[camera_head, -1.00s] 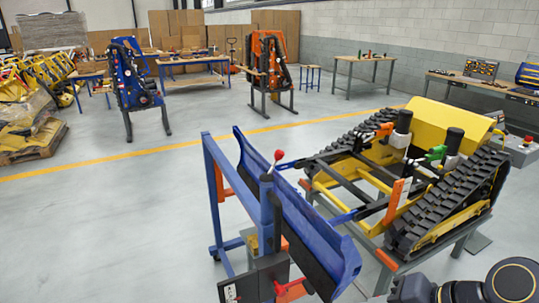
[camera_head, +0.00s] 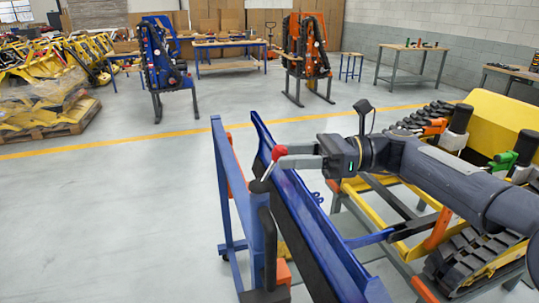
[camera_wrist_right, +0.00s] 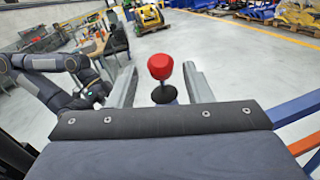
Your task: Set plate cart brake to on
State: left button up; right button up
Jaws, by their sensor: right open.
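The plate cart (camera_head: 224,190) is a blue frame carrying a long blue plate with a black face. Its lever has a red knob (camera_head: 279,152) on a short stem, tilted toward the upper right in the head view. My right gripper (camera_head: 284,160) reaches in from the right, with its fingers at the knob. In the right wrist view the red knob (camera_wrist_right: 160,66) stands between the two spread grey fingers, with visible gaps at the sides. My left gripper (camera_wrist_right: 92,92) seems to show at the left of that view; its fingers are unclear.
The yellow tracked carrier (camera_head: 500,112) stands on a stand right of the cart, partly behind my right arm. A blue machine (camera_head: 165,60) and an orange machine (camera_head: 305,50) stand farther back. The floor left of the cart is clear.

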aim_at(272, 167)
jog(key=shift+s+a+f, duration=0.1)
jog(key=shift+s+a, duration=0.05)
jog(key=shift+a, duration=2)
grip_shut()
